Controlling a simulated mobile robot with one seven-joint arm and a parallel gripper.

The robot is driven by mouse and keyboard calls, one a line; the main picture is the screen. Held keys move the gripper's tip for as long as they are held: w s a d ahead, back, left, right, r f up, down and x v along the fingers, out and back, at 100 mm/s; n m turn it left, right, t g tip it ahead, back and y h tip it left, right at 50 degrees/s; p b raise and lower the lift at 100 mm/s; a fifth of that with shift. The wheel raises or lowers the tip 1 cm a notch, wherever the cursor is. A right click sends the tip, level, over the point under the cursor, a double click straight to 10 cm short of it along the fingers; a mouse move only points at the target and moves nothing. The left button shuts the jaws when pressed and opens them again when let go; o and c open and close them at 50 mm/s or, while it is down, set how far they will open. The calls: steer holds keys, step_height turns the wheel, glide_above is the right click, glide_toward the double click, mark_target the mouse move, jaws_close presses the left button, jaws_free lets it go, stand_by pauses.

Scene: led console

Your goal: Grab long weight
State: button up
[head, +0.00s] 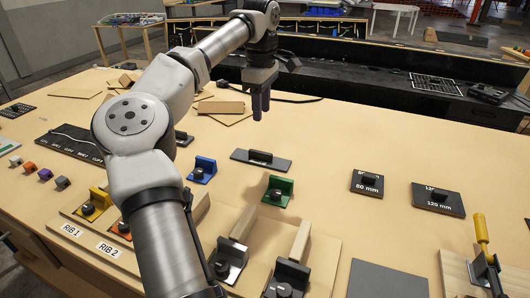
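A long, flat dark grey plate (279,163) with a black block-shaped handle lies on the tan table, in the middle of the head view. It looks like the long weight, but it bears no readable label. My gripper (261,112) hangs with its dark fingers pointing down, above the table and behind the plate in the picture. It is apart from the plate. The fingers appear close together, seen nearly edge-on, and I see nothing between them. Whether they are open or shut is unclear.
A green bracket (279,190) and a blue bracket (202,169) stand nearby. Plates marked 80 mm (367,187) and 120 mm (438,203) lie to the right. A yellow-handled clamp (482,230) stands at far right. Thin wooden boards (222,107) lie behind my arm.

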glide_above(261, 152)
step_height(261, 152, down, 8)
steer(key=shift+r+p, duration=0.1)
steer(key=shift+p, duration=0.35)
steer(key=shift+f+p, duration=1)
steer(key=shift+f, duration=1.7)
jaws_close()
steer(key=shift+r, duration=0.1)
